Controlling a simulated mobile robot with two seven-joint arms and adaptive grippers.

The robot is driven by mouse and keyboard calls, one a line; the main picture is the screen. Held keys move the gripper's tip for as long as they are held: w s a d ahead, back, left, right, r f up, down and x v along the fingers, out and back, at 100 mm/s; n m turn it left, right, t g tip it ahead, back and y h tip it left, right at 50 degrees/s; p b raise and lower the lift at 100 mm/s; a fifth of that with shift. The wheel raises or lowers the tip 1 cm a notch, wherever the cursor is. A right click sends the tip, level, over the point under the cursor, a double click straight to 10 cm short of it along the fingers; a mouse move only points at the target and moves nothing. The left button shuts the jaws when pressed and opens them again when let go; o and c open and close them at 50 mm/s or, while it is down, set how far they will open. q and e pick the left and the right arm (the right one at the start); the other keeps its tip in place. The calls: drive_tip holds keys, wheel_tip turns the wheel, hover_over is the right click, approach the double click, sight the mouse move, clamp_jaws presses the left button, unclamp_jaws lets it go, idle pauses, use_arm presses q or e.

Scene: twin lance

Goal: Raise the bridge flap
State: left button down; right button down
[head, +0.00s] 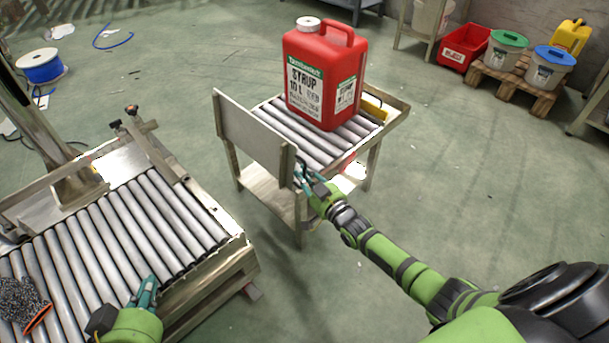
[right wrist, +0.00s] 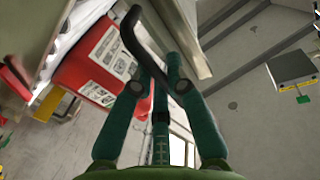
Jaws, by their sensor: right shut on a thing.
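The flap (head: 253,132) is a flat grey panel standing steeply up along the near left edge of a small roller stand (head: 276,197). My right gripper (head: 303,174) is at the panel's right end. In the right wrist view my right gripper (right wrist: 157,80) is shut on a black curved handle (right wrist: 130,35). A red syrup canister (head: 325,75) stands upright on the stand's rollers, behind the panel; it also shows in the right wrist view (right wrist: 100,68). My left gripper (head: 147,290) is over the larger roller conveyor (head: 120,225); its finger opening is unclear.
A gap of open floor separates the conveyor from the stand. A dark mesh-like item (head: 22,303) lies on the conveyor at lower left. A blue spool (head: 40,66) is at upper left. A red bin (head: 463,47) and lidded buckets (head: 503,50) are at the back right.

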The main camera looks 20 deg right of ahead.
drive_tip(key=shift+d+r, duration=0.1)
drive_tip(key=c, duration=1.2)
unclamp_jaws()
drive_tip(key=s, duration=0.4)
drive_tip(key=s+d, duration=0.1)
drive_tip(key=s, duration=0.3)
drive_tip(key=s+d, duration=0.1)
drive_tip(key=s, duration=0.2)
drive_tip(key=shift+s+r, duration=0.1)
drive_tip(key=shift+s, duration=0.3)
